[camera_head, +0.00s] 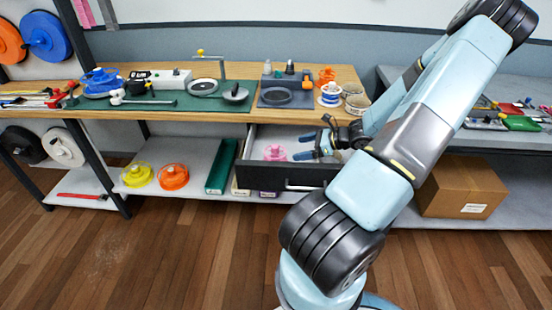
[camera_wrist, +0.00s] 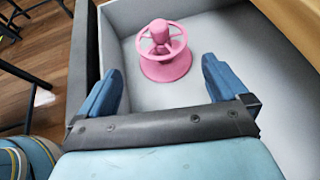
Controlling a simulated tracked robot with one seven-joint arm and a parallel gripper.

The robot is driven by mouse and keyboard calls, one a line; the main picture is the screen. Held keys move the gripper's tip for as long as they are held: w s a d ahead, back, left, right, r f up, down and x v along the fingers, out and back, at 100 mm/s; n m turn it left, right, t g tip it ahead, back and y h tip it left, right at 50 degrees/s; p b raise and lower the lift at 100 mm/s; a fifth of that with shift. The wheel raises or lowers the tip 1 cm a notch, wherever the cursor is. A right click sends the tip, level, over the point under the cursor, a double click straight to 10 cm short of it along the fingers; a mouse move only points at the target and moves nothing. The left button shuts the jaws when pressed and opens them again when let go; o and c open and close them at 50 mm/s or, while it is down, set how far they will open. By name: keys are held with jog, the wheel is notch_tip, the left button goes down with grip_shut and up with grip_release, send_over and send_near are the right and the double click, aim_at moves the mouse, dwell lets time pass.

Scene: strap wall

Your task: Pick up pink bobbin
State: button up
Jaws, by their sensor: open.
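The pink bobbin (camera_head: 275,153) lies in the open drawer (camera_head: 290,178) under the wooden bench. It also shows in the wrist view (camera_wrist: 164,52), standing on the drawer's grey floor (camera_wrist: 215,45) with its spoked ring upward. My gripper (camera_head: 312,148) is at the right part of the drawer, to the right of the bobbin. In the wrist view my gripper (camera_wrist: 162,80) has its two blue fingers wide apart. The bobbin is ahead of the fingertips, roughly centred between them, and apart from both. Nothing is held.
The drawer's dark front panel (camera_wrist: 80,55) and its side walls rise around the bobbin. The bench top (camera_head: 185,112) above carries tools and mats. A yellow spool (camera_head: 137,174) and an orange spool (camera_head: 173,177) lie on the lower shelf. A cardboard box (camera_head: 460,188) stands at the right.

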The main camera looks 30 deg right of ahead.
aim_at(279, 152)
jog(key=shift+x, duration=5.95)
jog(key=shift+c, duration=0.4)
jog(key=c, duration=0.6)
jog(key=shift+c, duration=0.2)
jog(key=shift+d+r, duration=0.1)
